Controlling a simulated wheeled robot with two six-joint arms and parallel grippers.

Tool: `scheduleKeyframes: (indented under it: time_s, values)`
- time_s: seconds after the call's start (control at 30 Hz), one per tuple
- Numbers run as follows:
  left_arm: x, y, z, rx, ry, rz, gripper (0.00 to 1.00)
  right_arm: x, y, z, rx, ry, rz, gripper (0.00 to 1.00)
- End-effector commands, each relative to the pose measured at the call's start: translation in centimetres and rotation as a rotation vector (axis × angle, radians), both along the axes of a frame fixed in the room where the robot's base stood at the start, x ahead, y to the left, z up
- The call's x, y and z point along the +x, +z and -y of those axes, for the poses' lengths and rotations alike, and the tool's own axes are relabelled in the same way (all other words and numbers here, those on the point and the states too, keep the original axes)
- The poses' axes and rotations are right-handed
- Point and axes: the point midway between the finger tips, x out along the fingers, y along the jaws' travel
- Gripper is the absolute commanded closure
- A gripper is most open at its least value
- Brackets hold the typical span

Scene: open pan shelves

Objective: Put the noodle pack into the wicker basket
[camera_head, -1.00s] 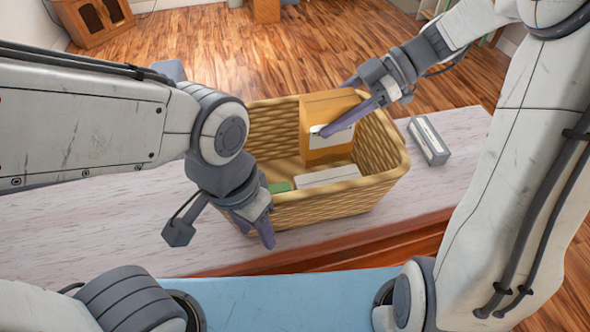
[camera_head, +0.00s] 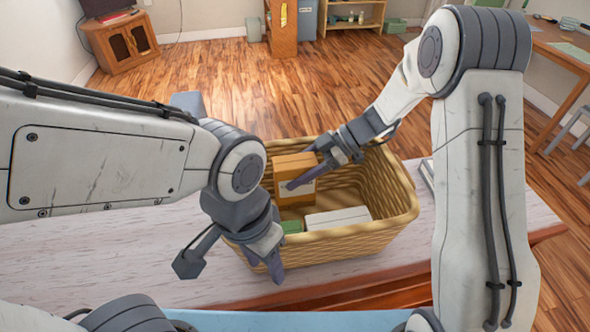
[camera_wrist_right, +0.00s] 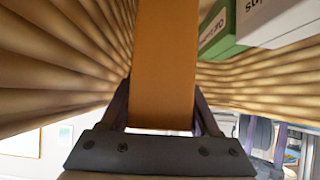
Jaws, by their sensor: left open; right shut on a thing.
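The noodle pack, an orange-brown box with a white label (camera_head: 293,165), is upright inside the wicker basket (camera_head: 375,237), near its back left wall. My right gripper (camera_head: 304,180) is shut on the pack, reaching into the basket from the right. The right wrist view shows the pack (camera_wrist_right: 162,60) between the two fingers (camera_wrist_right: 162,112), with woven walls on both sides. I cannot tell whether the pack touches the basket floor. My left gripper (camera_head: 263,262) is open and empty at the basket's front left rim.
A green box (camera_head: 291,227) and a white box (camera_head: 337,217) lie inside the basket, in front of the pack. The basket stands on a pale wooden tabletop (camera_head: 110,262). A grey item (camera_head: 425,172) right of the basket is partly hidden by my right arm.

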Motion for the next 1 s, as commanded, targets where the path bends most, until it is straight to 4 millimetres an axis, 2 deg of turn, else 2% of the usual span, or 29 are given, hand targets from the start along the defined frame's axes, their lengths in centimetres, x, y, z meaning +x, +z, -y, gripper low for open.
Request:
scheduleKeyframes:
  time_s: [0.23,1.0]
  values:
    - [0.0,-0.1,0.0,0.000,0.000,0.000,0.50,0.0,0.0,0.0,0.001,0.000,0.001,1.00]
    - [0.0,-2.2,0.0,0.000,0.000,0.000,0.50,0.0,-1.2,0.0,0.001,-0.001,0.002,1.00]
